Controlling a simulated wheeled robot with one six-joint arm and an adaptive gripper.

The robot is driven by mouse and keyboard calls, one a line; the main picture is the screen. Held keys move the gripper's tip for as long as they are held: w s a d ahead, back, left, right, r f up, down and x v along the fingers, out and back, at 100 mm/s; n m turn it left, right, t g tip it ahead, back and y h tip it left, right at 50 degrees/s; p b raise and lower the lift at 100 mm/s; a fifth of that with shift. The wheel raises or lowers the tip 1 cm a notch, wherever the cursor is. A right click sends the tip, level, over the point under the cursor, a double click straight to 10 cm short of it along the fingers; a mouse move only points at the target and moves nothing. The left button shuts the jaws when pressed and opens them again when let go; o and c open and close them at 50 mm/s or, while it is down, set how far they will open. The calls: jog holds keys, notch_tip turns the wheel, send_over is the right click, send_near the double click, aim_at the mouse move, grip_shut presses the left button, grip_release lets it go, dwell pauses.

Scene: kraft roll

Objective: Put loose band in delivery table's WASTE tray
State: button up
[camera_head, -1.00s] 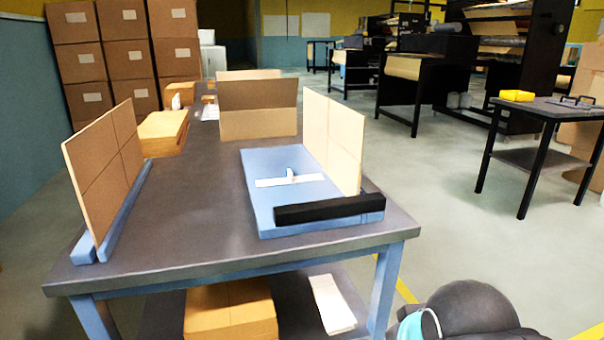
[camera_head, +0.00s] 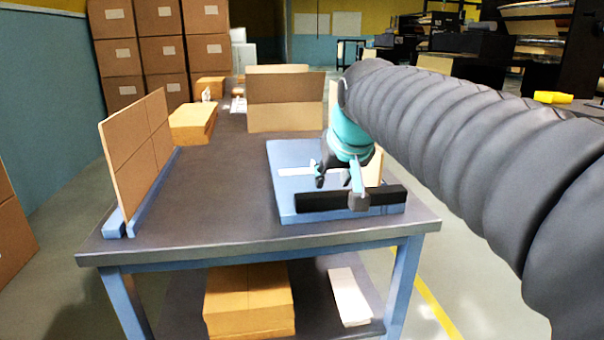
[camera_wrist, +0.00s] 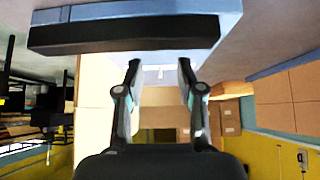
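A white strip (camera_head: 296,171), which may be the loose band, lies on a blue board (camera_head: 302,211) on the delivery table (camera_head: 200,228). My arm and gripper hide its right part. My gripper (camera_head: 338,184) is over the board, pointing down, with its fingers spread. In the wrist view my gripper (camera_wrist: 159,72) is open, with a small pale thing visible beyond the gap. I see no grip on anything. I cannot make out a tray marked WASTE.
A black bar (camera_head: 330,200) lies along the board's near edge. Tan panels stand at the table's left (camera_head: 140,155) and farther back (camera_head: 285,100). A brown stack (camera_head: 193,124) sits at the back left. The table's middle is clear. Cartons (camera_head: 165,50) stand behind.

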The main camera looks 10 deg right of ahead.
jog(key=w+r+t, duration=0.1)
jog(key=w+r, duration=0.4)
jog(key=w, duration=0.4)
send_near(313, 161)
jog(key=x, duration=0.3)
jog(key=shift+w+a+f+b, duration=0.15)
jog(key=shift+w+a+b, duration=0.2)
jog(key=shift+w, duration=0.05)
jog(key=shift+d+x, duration=0.2)
jog(key=shift+x, duration=1.15)
jog(key=shift+d+x, duration=0.2)
jog(key=shift+x, duration=1.2)
jog(key=shift+s+f, duration=0.15)
jog(key=shift+s, duration=0.1)
grip_shut()
